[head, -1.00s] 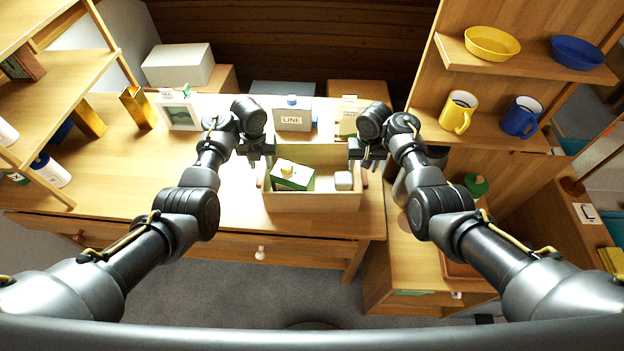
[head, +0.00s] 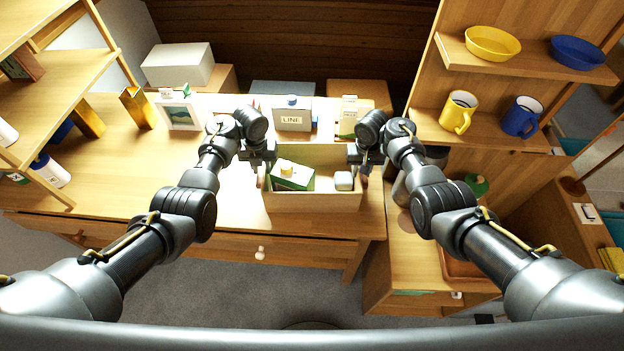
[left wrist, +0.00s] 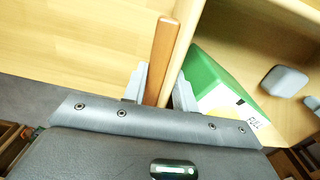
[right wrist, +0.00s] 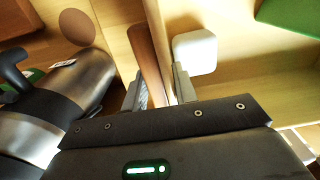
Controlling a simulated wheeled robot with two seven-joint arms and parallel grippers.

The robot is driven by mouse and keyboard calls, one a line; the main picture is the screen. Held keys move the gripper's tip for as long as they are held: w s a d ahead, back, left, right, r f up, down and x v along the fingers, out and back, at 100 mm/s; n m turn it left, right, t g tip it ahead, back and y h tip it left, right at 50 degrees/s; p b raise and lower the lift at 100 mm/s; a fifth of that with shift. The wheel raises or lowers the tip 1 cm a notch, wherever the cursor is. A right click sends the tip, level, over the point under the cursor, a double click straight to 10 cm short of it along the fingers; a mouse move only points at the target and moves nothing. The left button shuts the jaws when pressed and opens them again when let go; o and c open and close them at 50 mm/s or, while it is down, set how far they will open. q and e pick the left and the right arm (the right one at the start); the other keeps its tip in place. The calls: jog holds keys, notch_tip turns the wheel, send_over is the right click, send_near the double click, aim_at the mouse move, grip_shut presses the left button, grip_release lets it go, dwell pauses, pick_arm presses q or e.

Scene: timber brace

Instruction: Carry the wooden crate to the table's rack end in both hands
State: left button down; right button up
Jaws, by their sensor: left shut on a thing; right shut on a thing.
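The wooden crate (head: 312,202) sits at the right end of the table, near its front edge. A green and white carton (head: 293,175) and a small white block (head: 343,180) are inside it. My left gripper (head: 262,165) is shut on the crate's left side; in the left wrist view its fingers straddle a brown wooden handle bar (left wrist: 163,55). My right gripper (head: 362,165) is shut on the crate's right side; in the right wrist view its fingers straddle a similar bar (right wrist: 148,60). I cannot tell if the crate is lifted off the table.
A wooden rack (head: 70,75) stands at the table's left end. Between it and the crate the tabletop (head: 130,175) is largely clear. A picture frame (head: 180,112) and a gold block (head: 138,107) stand at the back left. A box marked LINE (head: 292,117) stands behind the crate.

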pick_arm(q)
jog(key=shift+w+r, duration=0.15)
jog(key=shift+r, duration=0.05)
pick_arm(e)
jog(key=shift+w+r, duration=0.1)
jog(key=shift+r, duration=0.1)
grip_shut()
